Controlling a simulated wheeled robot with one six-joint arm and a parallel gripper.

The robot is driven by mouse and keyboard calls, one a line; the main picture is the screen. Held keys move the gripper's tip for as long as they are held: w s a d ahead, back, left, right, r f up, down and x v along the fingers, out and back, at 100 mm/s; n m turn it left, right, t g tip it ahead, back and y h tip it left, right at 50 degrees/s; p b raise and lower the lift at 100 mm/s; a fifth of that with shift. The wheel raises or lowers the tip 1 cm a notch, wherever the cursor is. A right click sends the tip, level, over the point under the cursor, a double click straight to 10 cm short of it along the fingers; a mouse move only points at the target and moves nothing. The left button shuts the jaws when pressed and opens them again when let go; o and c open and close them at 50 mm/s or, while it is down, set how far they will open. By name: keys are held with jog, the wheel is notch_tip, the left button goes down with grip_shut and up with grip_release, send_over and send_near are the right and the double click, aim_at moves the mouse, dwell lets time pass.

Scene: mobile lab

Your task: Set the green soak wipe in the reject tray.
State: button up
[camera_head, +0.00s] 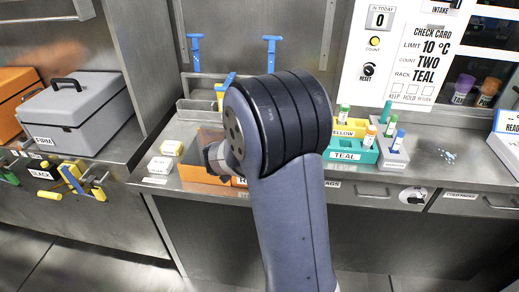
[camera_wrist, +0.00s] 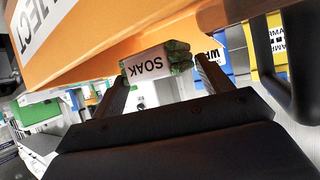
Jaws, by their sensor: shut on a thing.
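The green soak wipe (camera_wrist: 179,52) is a folded green bundle with a white SOAK label facing the wrist camera. My gripper (camera_wrist: 160,76) is shut on it, one finger at each end. The orange reject tray (camera_wrist: 120,42) fills the upper left of the wrist view, with part of its label showing. The wipe appears close to the tray's orange wall; I cannot tell whether it touches. In the head view the orange tray (camera_head: 192,175) shows on the counter, partly behind my arm. My arm hides the wipe and fingertips there.
A teal rack (camera_head: 350,146) and a yellow rack with capped tubes stand right of my arm. A grey rack (camera_head: 394,158) stands beside them. A grey case (camera_head: 72,112) stands at the left. Counter at the right has bare room.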

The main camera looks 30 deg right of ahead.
jog(key=o, duration=1)
jog(key=shift+c, duration=0.2)
jog(key=r+p, duration=0.1)
jog(key=p, duration=0.1)
jog(key=shift+r+p, duration=0.2)
jog(key=shift+p, duration=0.2)
jog(key=b+v, duration=0.1)
jog(key=v, duration=1.1)
jog(key=shift+f, duration=0.15)
